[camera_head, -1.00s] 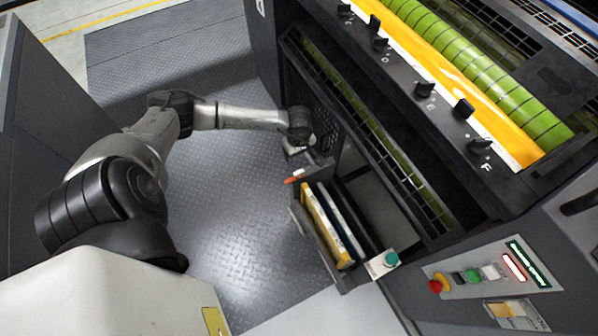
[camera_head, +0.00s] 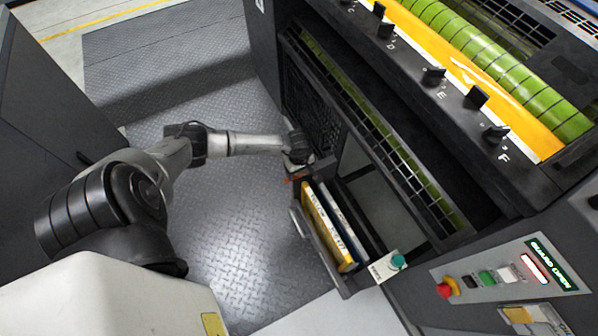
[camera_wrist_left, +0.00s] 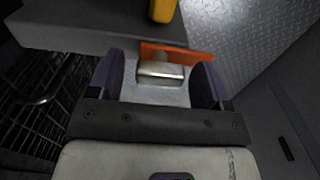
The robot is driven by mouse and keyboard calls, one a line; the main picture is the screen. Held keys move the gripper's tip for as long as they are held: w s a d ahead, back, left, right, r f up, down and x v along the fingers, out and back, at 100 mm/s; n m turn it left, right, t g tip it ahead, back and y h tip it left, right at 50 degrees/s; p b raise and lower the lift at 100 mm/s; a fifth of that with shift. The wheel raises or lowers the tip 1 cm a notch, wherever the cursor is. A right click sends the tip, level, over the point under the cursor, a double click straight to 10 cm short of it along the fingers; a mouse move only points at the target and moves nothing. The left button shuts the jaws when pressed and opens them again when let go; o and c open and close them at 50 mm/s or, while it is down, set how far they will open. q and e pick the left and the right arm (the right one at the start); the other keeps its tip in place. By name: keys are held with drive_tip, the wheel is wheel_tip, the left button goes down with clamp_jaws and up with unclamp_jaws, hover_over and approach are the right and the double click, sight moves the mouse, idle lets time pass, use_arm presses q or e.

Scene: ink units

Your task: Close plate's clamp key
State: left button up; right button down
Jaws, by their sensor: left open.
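My left gripper (camera_head: 297,160) is low at the front of the press, right by a small orange piece (camera_head: 293,179), which I take for the plate's clamp key. In the left wrist view the gripper (camera_wrist_left: 160,75) is open. Its two dark purple fingers stand on either side of a silvery block (camera_wrist_left: 161,73). The orange bar (camera_wrist_left: 178,53) crosses just beyond the block, in front of the fingertips. I cannot tell whether the fingers touch either part. In the head view the wrist hides most of this spot. My right gripper is not in view.
A rack with yellow-edged plates (camera_head: 328,228) stands close to the gripper. Black knobs (camera_head: 433,75) line the press ledge above. The patterned metal floor (camera_head: 230,235) to the left is clear.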

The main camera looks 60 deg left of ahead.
use_arm(q)
drive_tip(key=shift+f, duration=0.25)
drive_tip(key=c, duration=0.9)
